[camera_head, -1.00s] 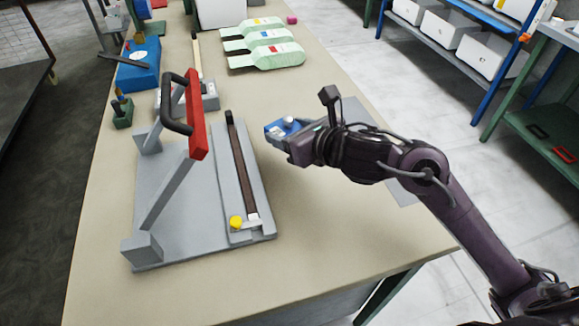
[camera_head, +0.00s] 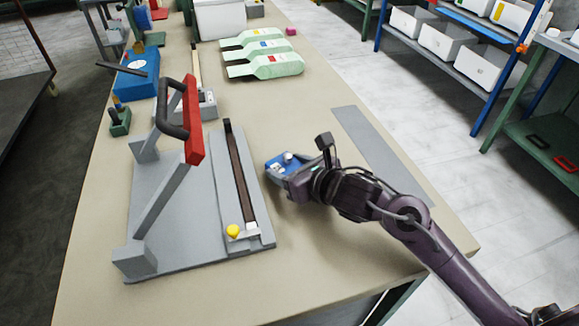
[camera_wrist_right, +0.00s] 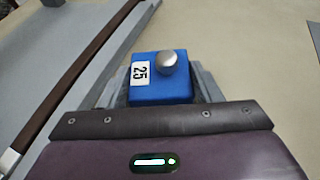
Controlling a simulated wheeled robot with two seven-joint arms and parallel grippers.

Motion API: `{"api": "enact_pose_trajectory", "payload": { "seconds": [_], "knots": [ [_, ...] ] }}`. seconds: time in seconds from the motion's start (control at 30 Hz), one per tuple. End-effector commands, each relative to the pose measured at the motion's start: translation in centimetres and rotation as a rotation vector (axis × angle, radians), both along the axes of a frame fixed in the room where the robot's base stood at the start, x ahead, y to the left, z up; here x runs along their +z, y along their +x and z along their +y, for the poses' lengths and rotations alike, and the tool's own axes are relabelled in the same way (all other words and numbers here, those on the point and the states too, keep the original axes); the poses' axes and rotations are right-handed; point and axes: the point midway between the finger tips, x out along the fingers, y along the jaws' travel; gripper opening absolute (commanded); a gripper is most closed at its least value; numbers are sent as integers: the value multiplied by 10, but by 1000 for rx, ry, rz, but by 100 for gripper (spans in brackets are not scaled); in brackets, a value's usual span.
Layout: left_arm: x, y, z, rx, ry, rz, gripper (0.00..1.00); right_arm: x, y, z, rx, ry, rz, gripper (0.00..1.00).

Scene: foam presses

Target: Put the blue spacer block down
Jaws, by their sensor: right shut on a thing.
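The blue spacer block (camera_head: 281,164) has a silver knob on top. In the right wrist view the block (camera_wrist_right: 150,93) shows a white label reading 25. My right gripper (camera_head: 279,171) is shut on the block, with one finger on each side of it. It holds the block just right of the press's grey base, over or on the tan table (camera_head: 300,235); I cannot tell whether the block touches the table. My left gripper is not in view.
The press (camera_head: 190,215) with a red and black handle stands at the left. A flat grey strip (camera_head: 378,150) lies on the table to the right. Green foam pieces (camera_head: 265,66) and a blue box (camera_head: 136,78) are farther back. Bare table lies around the gripper.

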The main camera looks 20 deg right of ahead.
Motion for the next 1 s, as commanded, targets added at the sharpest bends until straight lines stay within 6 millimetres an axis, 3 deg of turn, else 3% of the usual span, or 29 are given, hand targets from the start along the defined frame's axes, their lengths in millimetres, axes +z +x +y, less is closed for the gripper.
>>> {"api": "enact_pose_trajectory", "payload": {
  "seconds": [0.13,0.17,0.3,0.7,0.83,1.0],
  "knots": [
    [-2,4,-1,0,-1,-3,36,-2,0,0,0,0,-3,22],
    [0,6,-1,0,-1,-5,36,-2,0,0,0,-1,0,62],
    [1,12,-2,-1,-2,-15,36,-2,0,0,0,0,0,80],
    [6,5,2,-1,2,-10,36,4,0,0,0,2,1,80],
    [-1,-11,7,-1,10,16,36,8,-19,-9,1,-5,0,80],
    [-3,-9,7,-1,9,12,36,23,-54,-23,4,-9,3,80]
  ]
}}
